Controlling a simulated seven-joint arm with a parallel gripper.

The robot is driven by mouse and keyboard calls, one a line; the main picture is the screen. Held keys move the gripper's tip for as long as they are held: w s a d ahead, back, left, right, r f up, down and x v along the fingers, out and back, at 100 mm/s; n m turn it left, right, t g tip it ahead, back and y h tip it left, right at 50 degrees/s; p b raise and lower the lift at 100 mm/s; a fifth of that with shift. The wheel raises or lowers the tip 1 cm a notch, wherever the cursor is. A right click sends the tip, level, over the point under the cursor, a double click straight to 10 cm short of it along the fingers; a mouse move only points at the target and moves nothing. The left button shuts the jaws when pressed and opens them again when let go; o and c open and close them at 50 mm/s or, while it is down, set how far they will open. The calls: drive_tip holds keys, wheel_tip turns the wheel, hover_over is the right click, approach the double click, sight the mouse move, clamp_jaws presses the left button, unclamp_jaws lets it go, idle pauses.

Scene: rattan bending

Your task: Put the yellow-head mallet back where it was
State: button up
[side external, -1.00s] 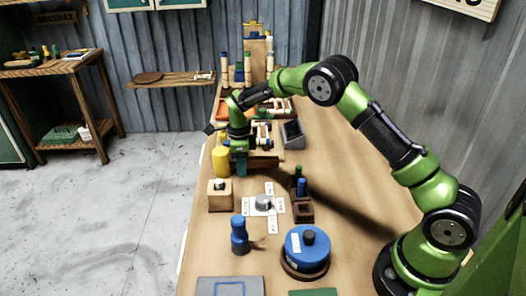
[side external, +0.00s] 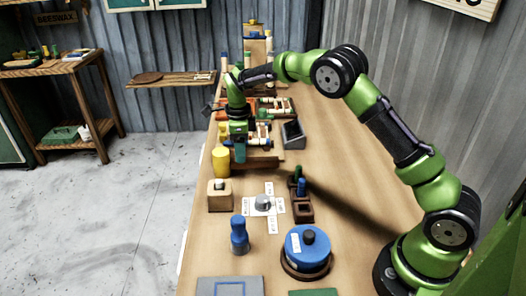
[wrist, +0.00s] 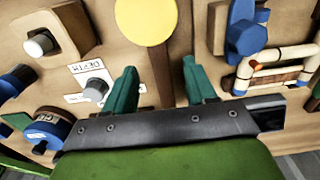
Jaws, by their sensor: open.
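A yellow round-topped piece (side external: 221,162), which looks like the mallet's yellow head, stands upright at the left edge of the bench. The yellow piece lies outside the fingers.
A wooden block (side external: 220,196), a grey knob (side external: 263,202) among white labels, a blue bottle-shaped piece (side external: 239,235) and a blue round pot (side external: 307,248) stand nearer. A grey bin (side external: 293,134) and rattan frames lie beyond. The bench's right side is mostly clear.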

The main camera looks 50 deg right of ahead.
drive_tip(key=s+a+r+n+t+y, duration=0.1)
drive_tip(key=s+r+n+t, duration=0.1)
drive_tip(key=s+r+n, duration=0.6)
drive_tip(key=s+a+r+n+t+y, duration=0.1)
drive_tip(key=s+r+n+t, duration=0.3)
drive_tip(key=r, duration=0.7)
drive_tip(key=s+a+f+n, duration=0.1)
drive_tip(key=s+n, duration=0.4)
drive_tip(key=s, duration=0.4)
drive_tip(key=s+a+n+t, duration=0.1)
drive_tip(key=s+n, duration=0.5)
drive_tip(key=s, duration=0.2)
drive_tip(key=shift+s+a+f, duration=0.35)
drive_tip(key=shift+s, duration=0.05)
